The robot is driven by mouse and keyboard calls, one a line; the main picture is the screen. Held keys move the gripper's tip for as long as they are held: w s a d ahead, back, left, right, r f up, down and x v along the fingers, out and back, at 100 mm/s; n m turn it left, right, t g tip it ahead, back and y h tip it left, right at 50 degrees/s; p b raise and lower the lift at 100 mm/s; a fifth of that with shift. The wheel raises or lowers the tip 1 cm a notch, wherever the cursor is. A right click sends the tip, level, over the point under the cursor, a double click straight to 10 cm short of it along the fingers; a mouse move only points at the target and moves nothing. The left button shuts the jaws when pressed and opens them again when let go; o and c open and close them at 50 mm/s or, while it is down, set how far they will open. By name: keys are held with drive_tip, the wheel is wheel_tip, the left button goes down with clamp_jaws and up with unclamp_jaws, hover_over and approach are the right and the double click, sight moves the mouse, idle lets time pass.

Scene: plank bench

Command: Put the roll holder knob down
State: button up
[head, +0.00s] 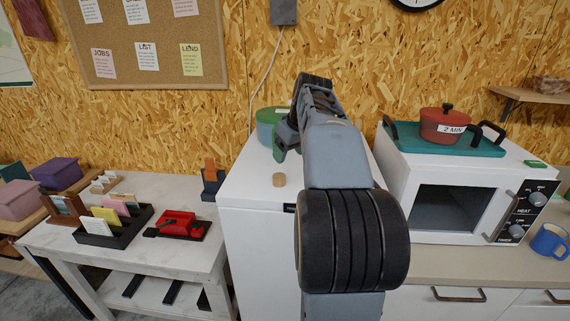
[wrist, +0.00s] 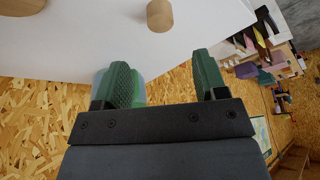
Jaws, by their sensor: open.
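A small round wooden piece, which looks like the roll holder knob (head: 279,180), stands on the white cabinet top (head: 245,190), left of my arm. In the wrist view a wooden cylinder (wrist: 160,15) sits on the white surface beyond the fingertips, and a second wooden piece is cut off at the upper left corner. I cannot tell for certain which is the knob. My gripper (wrist: 166,75) has its green fingers spread apart with nothing between them. In the head view my gripper (head: 284,146) is above the cabinet top, partly hidden by my arm.
A green round container (head: 267,124) stands on the cabinet behind my gripper. A white microwave (head: 408,165) with a teal tray (head: 465,148) and red pot (head: 444,128) is to the right. A low bench (head: 140,262) with trays is to the left. The cabinet's front left is clear.

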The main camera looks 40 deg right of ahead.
drive_tip(key=s+a+f, duration=0.2)
drive_tip(key=a+f, duration=0.1)
drive_tip(key=a, duration=0.5)
drive_tip(key=s+a+f, duration=0.3)
drive_tip(key=a+f, duration=0.1)
drive_tip(key=a, duration=0.4)
drive_tip(key=s+a+f, duration=0.7)
drive_tip(key=s+f, duration=0.1)
drive_tip(key=f, duration=0.1)
drive_tip(key=shift+a, duration=0.15)
